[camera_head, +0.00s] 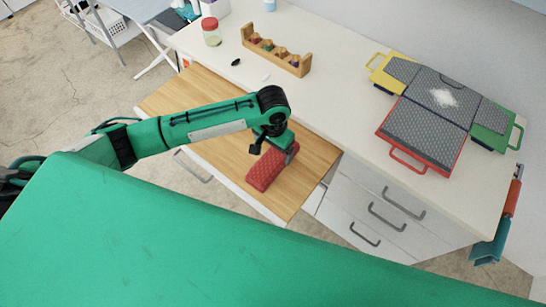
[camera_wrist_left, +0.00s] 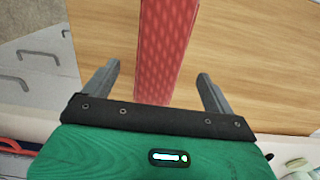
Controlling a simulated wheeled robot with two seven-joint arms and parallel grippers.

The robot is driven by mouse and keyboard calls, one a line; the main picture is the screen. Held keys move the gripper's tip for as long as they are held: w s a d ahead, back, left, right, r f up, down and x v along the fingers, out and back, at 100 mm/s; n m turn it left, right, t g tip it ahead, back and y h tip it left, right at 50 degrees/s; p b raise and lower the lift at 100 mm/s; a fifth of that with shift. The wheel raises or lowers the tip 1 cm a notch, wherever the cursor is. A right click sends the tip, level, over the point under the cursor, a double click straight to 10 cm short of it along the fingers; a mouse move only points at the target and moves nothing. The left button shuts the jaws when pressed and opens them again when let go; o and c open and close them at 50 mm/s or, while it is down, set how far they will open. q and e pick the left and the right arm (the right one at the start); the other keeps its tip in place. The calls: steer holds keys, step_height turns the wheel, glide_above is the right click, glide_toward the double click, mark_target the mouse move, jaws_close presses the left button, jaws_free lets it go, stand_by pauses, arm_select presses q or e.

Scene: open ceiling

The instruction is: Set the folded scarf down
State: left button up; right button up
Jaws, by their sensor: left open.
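The folded scarf (camera_head: 268,169) is a red patterned block lying on a wooden pull-out board (camera_head: 307,184). In the left wrist view the scarf (camera_wrist_left: 164,48) runs up from between the two fingers, with wood visible on both sides of it. My left gripper (camera_head: 282,155) is at the far end of the scarf in the head view. Its fingers (camera_wrist_left: 159,82) are spread wide, with a gap on each side of the scarf. Its arm hides part of the board. My right gripper is not in view.
White drawers with grey handles (camera_head: 387,215) stand right of the board. On the white counter (camera_head: 335,90) are a wooden rack (camera_head: 277,52), a red-lidded jar (camera_head: 211,33) and grey padded panels with coloured handles (camera_head: 425,130). The board is bare left of the arm.

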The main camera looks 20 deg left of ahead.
mark_target(273, 158)
arm_select(q)
steer(key=shift+r+b, duration=0.35)
steer(key=shift+r, duration=2.3)
